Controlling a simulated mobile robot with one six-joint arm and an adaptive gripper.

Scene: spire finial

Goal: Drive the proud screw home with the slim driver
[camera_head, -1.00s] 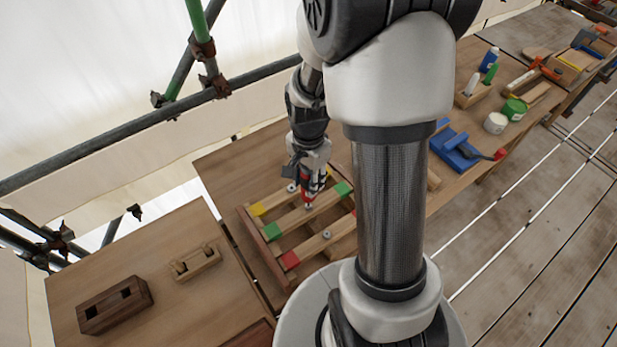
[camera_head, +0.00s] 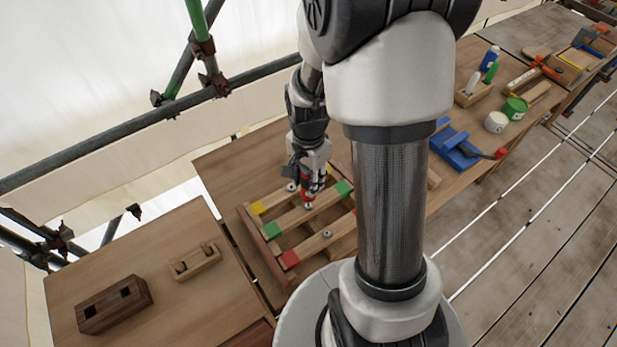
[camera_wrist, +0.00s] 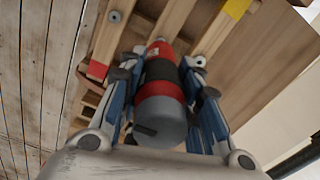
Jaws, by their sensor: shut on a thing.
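A slim driver (camera_wrist: 161,92), red with a black band and a grey end cap, is held between the fingers of my gripper (camera_wrist: 163,75). In the head view the red driver (camera_head: 307,193) stands roughly upright over the middle bar of a wooden frame (camera_head: 270,247). Its lower end meets a small pale metal piece at the bar; I cannot tell whether it sits in a screw head. One grey screw (camera_head: 327,234) shows on the front bar and another (camera_head: 292,187) on the back bar. Both also show in the wrist view, one at top left (camera_wrist: 115,16), one right of the driver (camera_wrist: 200,61).
The frame has yellow, green and red blocks on its bars. A dark wooden block with two holes (camera_head: 115,304) and a lighter block (camera_head: 195,262) lie on the left bench. A blue tool (camera_head: 455,148) and tubs stand right. Scaffold poles (camera_head: 130,135) run behind.

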